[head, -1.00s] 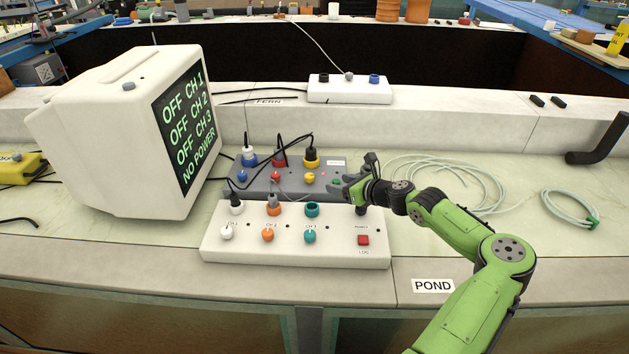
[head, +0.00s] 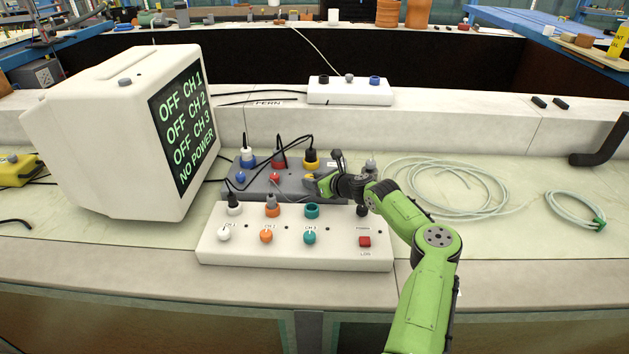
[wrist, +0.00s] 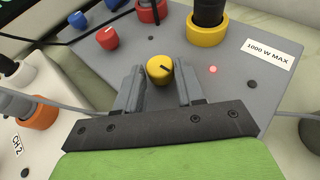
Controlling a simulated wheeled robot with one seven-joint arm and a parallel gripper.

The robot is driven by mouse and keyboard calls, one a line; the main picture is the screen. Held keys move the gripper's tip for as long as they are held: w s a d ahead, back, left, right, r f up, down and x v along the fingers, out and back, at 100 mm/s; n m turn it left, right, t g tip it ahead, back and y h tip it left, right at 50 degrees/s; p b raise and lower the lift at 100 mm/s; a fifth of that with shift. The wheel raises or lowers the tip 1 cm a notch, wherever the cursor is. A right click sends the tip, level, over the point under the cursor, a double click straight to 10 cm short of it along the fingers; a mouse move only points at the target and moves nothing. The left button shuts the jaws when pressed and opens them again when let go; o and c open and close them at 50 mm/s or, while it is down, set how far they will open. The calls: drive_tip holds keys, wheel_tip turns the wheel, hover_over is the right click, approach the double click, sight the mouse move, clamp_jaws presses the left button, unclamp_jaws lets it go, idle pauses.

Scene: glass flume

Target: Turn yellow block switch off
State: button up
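A round yellow switch knob (wrist: 160,69) with a dark pointer line is on the grey block (wrist: 120,55). In the head view the knob is mostly hidden by my gripper (head: 318,183). In the wrist view my gripper (wrist: 158,78) is open, one finger on each side of the knob, with narrow gaps visible. A small red light (wrist: 213,69) is lit to the right of the knob. A yellow socket (wrist: 207,28) with a black plug in it sits behind. The block also has a red knob (wrist: 107,38) and a blue knob (wrist: 77,20).
A white power strip (head: 215,248) with white, orange and teal knobs and a red switch (head: 365,241) lies in front of the block. A monitor (head: 100,150) reading OFF and NO POWER stands left. A yellow box (head: 18,172) is far left. Hose coils (head: 450,190) lie right.

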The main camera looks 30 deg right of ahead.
drive_tip(key=c, duration=0.6)
drive_tip(key=shift+d+n+y+p, duration=0.2)
drive_tip(key=shift+n+y+p, duration=0.3)
drive_tip(key=shift+n+y, duration=0.15)
drive_tip(key=shift+w+d+f+n+g+y, duration=0.1)
drive_tip(key=shift+n+g+y, duration=0.2)
drive_tip(key=shift+n+y, duration=0.25)
drive_tip(key=shift+n+y+b, duration=0.3)
drive_tip(key=shift+y+b, duration=0.05)
drive_tip(key=shift+y, duration=0.15)
drive_tip(key=o, duration=1.1)
drive_tip(key=shift+c, duration=0.2)
drive_tip(key=shift+d, duration=0.1)
